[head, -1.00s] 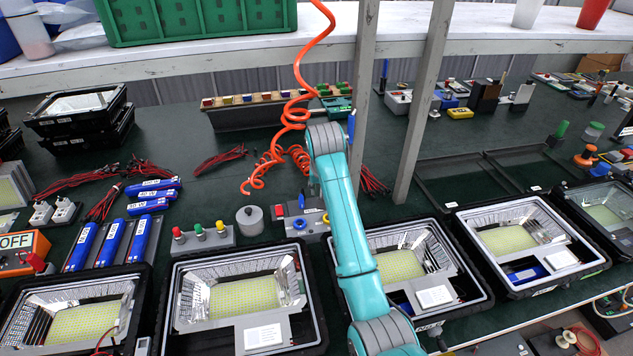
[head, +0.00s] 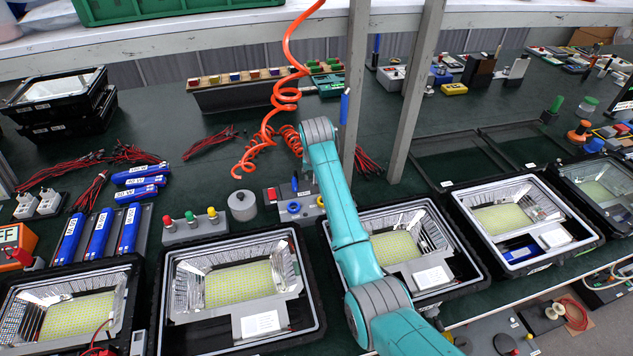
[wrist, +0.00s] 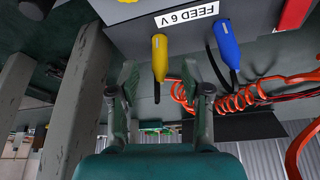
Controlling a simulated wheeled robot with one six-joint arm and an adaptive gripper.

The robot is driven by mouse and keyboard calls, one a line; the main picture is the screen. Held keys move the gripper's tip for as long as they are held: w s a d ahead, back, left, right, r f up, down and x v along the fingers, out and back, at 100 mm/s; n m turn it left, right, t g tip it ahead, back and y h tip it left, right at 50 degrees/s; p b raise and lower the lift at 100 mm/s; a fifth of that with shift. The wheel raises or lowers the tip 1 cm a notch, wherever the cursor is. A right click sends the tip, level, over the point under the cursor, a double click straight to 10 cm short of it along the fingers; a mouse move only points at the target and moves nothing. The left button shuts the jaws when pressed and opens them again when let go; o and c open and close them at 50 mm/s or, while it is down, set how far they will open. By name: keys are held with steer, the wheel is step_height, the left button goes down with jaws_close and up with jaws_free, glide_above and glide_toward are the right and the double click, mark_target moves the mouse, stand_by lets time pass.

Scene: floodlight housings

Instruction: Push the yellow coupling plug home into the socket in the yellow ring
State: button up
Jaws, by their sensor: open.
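The yellow coupling plug (wrist: 160,58) shows in the wrist view against the face of a grey box labelled "FEED 6 V", with a dark cable at its free end. I cannot tell how deep it sits; the yellow ring and socket are not clearly visible. My gripper (wrist: 171,82) is open, its two fingers spread to either side of the plug, with space between them and it. A blue plug (wrist: 228,45) stands to the right on the same box. In the head view the grey box (head: 306,214) is partly behind my arm, and my gripper is hidden.
A red coiled hose (head: 268,135) hangs behind the box. Grey posts (head: 412,105) rise to the right of my arm. A row of coloured buttons (head: 190,217) and a grey round knob (head: 242,205) stand left of the box. Floodlight housings (head: 235,285) line the front.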

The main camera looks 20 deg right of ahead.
steer(key=shift+x, duration=1.15)
jaws_close()
steer(key=shift+r, duration=0.1)
